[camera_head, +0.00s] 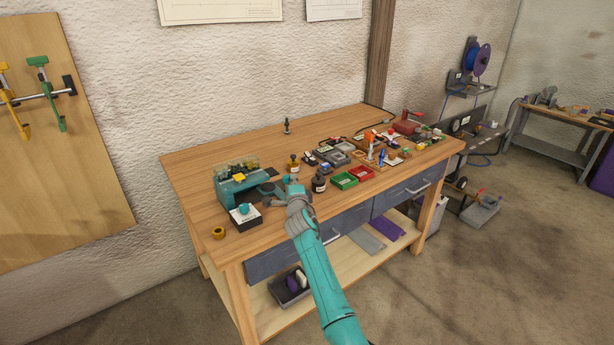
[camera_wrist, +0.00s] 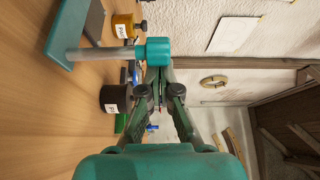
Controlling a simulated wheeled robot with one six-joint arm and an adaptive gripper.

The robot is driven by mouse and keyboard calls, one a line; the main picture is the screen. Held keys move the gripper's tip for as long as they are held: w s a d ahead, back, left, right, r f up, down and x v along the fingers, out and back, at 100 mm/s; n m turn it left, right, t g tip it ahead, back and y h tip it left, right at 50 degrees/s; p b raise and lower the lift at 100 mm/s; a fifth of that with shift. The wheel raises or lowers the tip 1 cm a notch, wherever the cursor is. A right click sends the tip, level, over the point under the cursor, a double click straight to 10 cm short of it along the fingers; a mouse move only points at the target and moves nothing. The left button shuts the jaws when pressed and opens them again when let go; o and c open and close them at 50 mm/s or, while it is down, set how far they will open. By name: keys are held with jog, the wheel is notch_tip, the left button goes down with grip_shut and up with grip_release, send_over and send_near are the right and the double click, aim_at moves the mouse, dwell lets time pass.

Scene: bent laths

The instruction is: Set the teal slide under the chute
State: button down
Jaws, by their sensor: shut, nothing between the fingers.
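My gripper (camera_head: 268,190) is shut and empty, low over the front left of the workbench, beside a teal machine (camera_head: 232,192) with yellow parts on it. In the wrist view, the gripper (camera_wrist: 156,76) has a teal cylinder (camera_wrist: 158,51) right at its fingertips. That cylinder sits on a grey rod (camera_wrist: 100,53) coming from a teal plate (camera_wrist: 68,28). Touching or apart cannot be told. A small teal piece (camera_head: 243,208) sits on a white-faced block in front of the machine. I cannot tell for sure which teal part is the slide, or which part is the chute.
A yellow bottle (camera_head: 293,164) and a dark bottle (camera_head: 318,184) stand close to the gripper. Green (camera_head: 343,181) and red (camera_head: 361,175) trays and several small items fill the right side. The back left of the bench is mostly clear.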

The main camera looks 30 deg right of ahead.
jog(key=a, duration=0.6)
jog(key=shift+s+a, duration=0.15)
jog(key=shift+a, duration=0.15)
jog(key=d, duration=0.4)
jog(key=shift+s+d, duration=0.15)
jog(key=shift+s, duration=0.15)
jog(key=v, duration=1)
jog(key=shift+r, duration=0.1)
